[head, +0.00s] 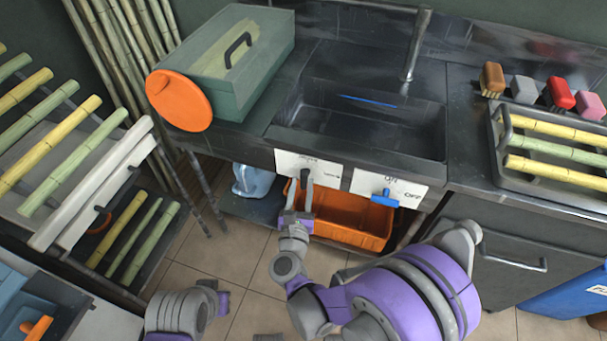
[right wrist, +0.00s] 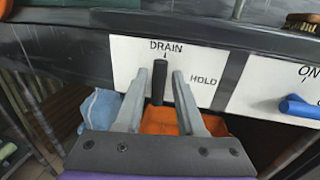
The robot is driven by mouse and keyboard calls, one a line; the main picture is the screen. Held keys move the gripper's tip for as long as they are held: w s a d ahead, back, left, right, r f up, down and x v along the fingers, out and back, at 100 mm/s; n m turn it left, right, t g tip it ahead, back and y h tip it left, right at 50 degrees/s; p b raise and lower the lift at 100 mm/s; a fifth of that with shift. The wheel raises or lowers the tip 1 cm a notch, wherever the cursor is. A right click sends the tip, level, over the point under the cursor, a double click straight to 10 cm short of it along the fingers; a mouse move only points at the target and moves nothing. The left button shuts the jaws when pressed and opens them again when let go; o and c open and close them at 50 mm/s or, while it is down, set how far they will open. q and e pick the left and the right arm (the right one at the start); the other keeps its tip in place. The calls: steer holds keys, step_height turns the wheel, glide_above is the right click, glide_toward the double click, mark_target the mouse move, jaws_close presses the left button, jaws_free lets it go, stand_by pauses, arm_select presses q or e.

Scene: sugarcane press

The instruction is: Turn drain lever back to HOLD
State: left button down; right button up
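The drain lever (right wrist: 159,80) is a dark upright handle on a white plate (right wrist: 125,62) on the sink's front. Its upper end is under the DRAIN mark, and HOLD is printed to its right. My right gripper (right wrist: 159,74) is open, with one finger on each side of the lever and gaps visible between. In the head view the lever (head: 306,178) stands just above my right gripper (head: 298,200). Part of my left arm shows at the bottom left, but its gripper is not seen.
A blue ON/OFF lever (head: 385,198) is on a second plate to the right. An orange bin (head: 350,222) sits below the sink (head: 360,130). A blue cloth-like item (head: 253,180) is left of the bin. A green box (head: 225,62) and brushes (head: 558,93) stand on the counter.

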mark_target(303, 178)
steer(key=shift+w+d, duration=0.15)
steer(key=shift+w, duration=0.95)
steer(key=shift+w+d, duration=0.1)
steer(key=shift+w, duration=0.95)
jaws_close()
